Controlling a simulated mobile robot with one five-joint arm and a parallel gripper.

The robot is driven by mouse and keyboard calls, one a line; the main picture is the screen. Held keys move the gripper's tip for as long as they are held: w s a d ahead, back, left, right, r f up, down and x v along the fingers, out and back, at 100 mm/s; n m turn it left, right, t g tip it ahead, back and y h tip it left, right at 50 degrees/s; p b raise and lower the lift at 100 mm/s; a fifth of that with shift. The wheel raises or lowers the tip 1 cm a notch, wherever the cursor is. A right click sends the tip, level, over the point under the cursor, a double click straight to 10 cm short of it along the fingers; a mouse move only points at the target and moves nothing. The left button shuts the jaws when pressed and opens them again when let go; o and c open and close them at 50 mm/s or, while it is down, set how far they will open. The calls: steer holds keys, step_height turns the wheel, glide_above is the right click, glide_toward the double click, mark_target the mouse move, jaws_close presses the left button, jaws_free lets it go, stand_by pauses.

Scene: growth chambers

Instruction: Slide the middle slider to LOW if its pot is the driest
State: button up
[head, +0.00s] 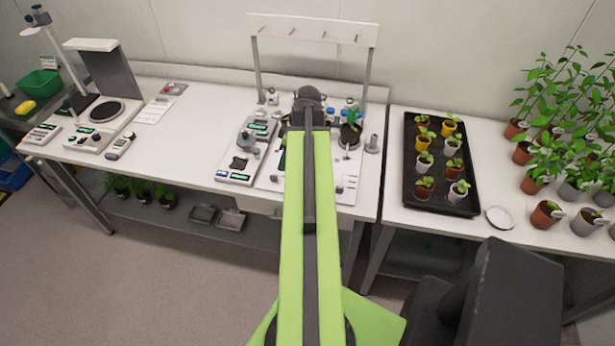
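My arm reaches forward over the middle of the white bench. Its dark end, where my gripper (308,98) is, lies over the back part of a white panel (345,194). The fingers cannot be made out. A dark pot with a green seedling (351,132) stands on the panel to the right of my arm. Small slider-like marks show on the panel's right part, too small to read. The middle slider and any other pots are not visible; my arm covers the panel's centre. No moisture reading or LOW label is legible.
A device with a green display (239,177) stands left of my arm. A white rack with pegs (312,31) rises behind. To the right are a black tray of potted seedlings (409,185), a white dish (500,217) and taller plants. The bench left of the device is mostly clear.

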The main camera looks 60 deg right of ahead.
steer(key=s+d+r+t, duration=0.1)
steer(key=s+d+r, duration=0.1)
steer(key=s+d, duration=0.8)
steer(key=shift+n+h, duration=0.3)
steer(key=shift+n, duration=0.1)
steer(key=b+x, duration=0.5)
steer(key=a+b+x, duration=0.1)
steer(key=b+x, duration=0.4)
steer(key=x, duration=0.1)
steer(key=s+b+x, duration=0.1)
steer(key=b+x, duration=0.4)
steer(key=x, duration=0.1)
steer(key=shift+a, duration=0.35)
steer(key=shift+w, duration=0.1)
jaws_close()
